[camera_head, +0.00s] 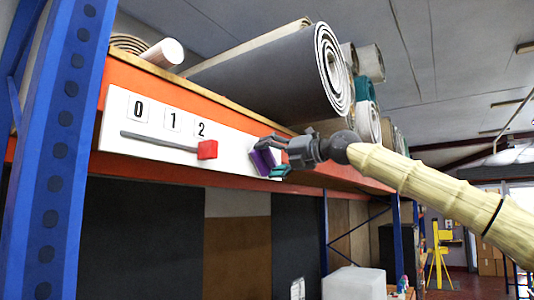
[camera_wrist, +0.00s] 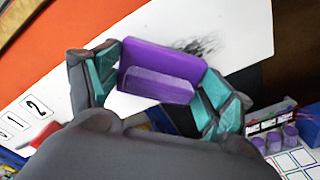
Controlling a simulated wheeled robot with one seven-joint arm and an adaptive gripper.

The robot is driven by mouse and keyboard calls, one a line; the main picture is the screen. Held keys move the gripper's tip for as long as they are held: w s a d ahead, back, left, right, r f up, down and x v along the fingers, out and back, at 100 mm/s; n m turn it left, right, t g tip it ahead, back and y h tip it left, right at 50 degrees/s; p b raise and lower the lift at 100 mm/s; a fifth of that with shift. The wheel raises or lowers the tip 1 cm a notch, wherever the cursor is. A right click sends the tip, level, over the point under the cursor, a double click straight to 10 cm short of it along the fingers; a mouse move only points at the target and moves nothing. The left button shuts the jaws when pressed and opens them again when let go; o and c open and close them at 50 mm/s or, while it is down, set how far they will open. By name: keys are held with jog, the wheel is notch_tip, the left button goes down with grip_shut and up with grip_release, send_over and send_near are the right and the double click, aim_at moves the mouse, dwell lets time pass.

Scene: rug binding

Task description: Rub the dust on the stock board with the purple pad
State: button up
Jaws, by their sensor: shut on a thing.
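The white stock board (camera_head: 115,130) is fixed on the orange shelf beam, with labels 0, 1 and 2, a slot and a red slider knob (camera_head: 207,149). My gripper (camera_head: 270,157) is shut on the purple pad (camera_head: 262,160) at the board's right part. In the wrist view the teal fingers of my gripper (camera_wrist: 160,80) hold the purple pad (camera_wrist: 160,55) from both sides. A dark smudge of dust (camera_wrist: 203,46) shows on the white board (camera_wrist: 235,20) just beyond the pad's upper right. Whether the pad touches the board is unclear.
Rolled rugs (camera_head: 280,75) lie on the shelf above the board. A blue upright post (camera_head: 62,130) stands at the left. In the wrist view, small purple-capped containers (camera_wrist: 275,140) and a card with coloured squares (camera_wrist: 295,163) show at the lower right.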

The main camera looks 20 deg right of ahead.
jog(key=w+d+p, duration=0.5)
jog(key=d, duration=0.1)
jog(key=shift+d, duration=0.25)
dwell(0.9)
jog(key=shift+s+a+b, duration=0.5)
jog(key=shift+a+b, duration=0.05)
jog(key=shift+a, duration=0.2)
jog(key=shift+s+a+b, duration=0.5)
jog(key=shift+a, duration=0.2)
jog(key=shift+s+a, duration=0.1)
